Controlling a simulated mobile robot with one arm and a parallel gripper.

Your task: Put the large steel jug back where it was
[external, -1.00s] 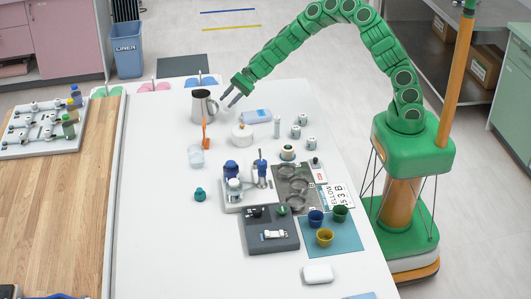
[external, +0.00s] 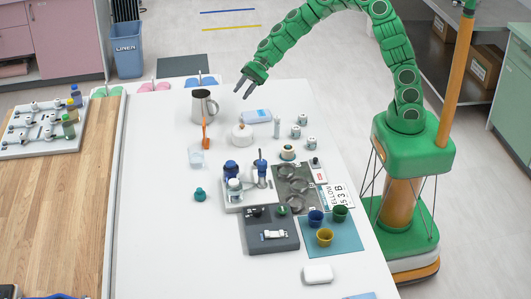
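The large steel jug (external: 200,107) stands upright at the far end of the white table (external: 150,200), with its handle on the right. An orange-handled tool (external: 205,134) stands just in front of it and overlaps its lower part in the picture. My gripper (external: 241,94) is up and to the right of the jug, apart from it. Its two grey fingers are spread and point down, with nothing between them.
A blue pack (external: 257,116), a white round pot (external: 242,134) and several small jars stand right of the jug. A clear beaker (external: 196,156) is nearer. The table's left side is clear. A blue linen bin (external: 127,49) stands beyond on the floor.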

